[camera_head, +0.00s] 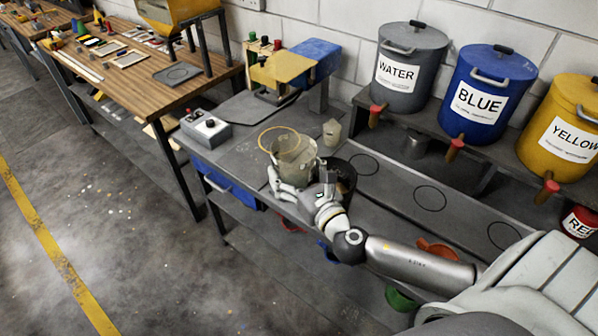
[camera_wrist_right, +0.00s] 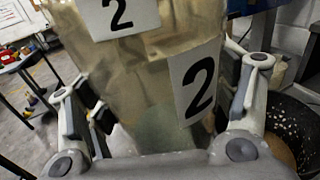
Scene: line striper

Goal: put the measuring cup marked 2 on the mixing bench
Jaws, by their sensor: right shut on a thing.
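The measuring cup marked 2 (camera_head: 296,158) is a translucent beige cup, held at the near side of a grey bench (camera_head: 238,148). My right gripper (camera_head: 300,188) is shut around it. In the right wrist view, the cup (camera_wrist_right: 150,85) fills the middle, with two white labels reading 2, between the fingers of the right gripper (camera_wrist_right: 155,115). I cannot tell whether the cup's base touches the bench. No bench is labelled as the mixing bench; the grey one has a blue drawer. My left gripper is not in view.
A small beige cup (camera_head: 331,132) and a grey control box (camera_head: 206,128) are nearby. Labelled drums, including WATER (camera_head: 408,82), line a shelf. Marked circles (camera_head: 430,199) are empty.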

